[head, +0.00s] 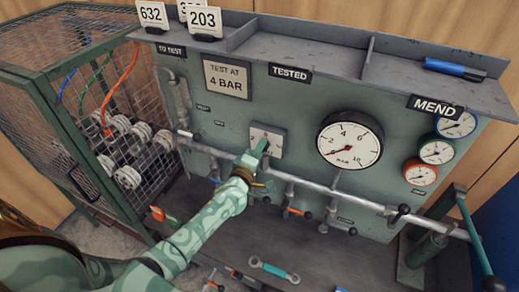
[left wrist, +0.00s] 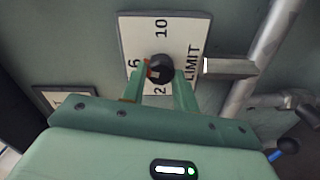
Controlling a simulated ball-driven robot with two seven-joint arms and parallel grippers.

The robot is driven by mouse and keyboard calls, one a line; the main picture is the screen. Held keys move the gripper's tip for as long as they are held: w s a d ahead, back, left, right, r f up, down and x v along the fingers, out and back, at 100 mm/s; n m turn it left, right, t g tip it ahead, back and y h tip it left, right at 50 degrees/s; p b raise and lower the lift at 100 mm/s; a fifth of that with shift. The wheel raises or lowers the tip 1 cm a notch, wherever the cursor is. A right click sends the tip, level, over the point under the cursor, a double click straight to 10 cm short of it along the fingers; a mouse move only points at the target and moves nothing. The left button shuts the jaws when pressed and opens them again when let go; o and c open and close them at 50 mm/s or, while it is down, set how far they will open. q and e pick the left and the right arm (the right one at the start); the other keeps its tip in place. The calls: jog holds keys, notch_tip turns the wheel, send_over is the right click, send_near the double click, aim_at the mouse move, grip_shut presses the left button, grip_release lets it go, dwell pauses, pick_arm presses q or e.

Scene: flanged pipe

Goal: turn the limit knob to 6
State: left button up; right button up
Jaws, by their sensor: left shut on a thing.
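The limit plate (head: 274,135) is a pale square on the green panel, largely covered by my left gripper (head: 257,158) in the head view. In the left wrist view, the plate (left wrist: 131,34) shows 10 at the top, 6 at the left, 2 at the bottom and LIMIT at the right. The black limit knob (left wrist: 161,67) sits at its centre. My left gripper (left wrist: 160,82) is shut on the knob, a finger on either side. An orange-brown mark shows on the knob's left side, near the 6; the left finger partly hides it. My right gripper is not in view.
A large gauge (head: 350,139) is right of the plate. A grey pipe (head: 335,189) with several valve handles runs below it. A wire cage (head: 75,95) stands at the left. A green lever (head: 473,235) stands at the right. Loose tools lie on the bench below.

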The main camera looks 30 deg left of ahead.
pick_arm(q)
jog(key=shift+n, duration=1.1)
jog(key=o, duration=1)
jog(key=shift+f, duration=0.1)
jog(key=shift+c, duration=0.2)
jog(key=s+p, duration=0.2)
jog(key=s, duration=1.4)
jog(key=shift+s+d, duration=0.15)
jog(key=shift+d, duration=0.25)
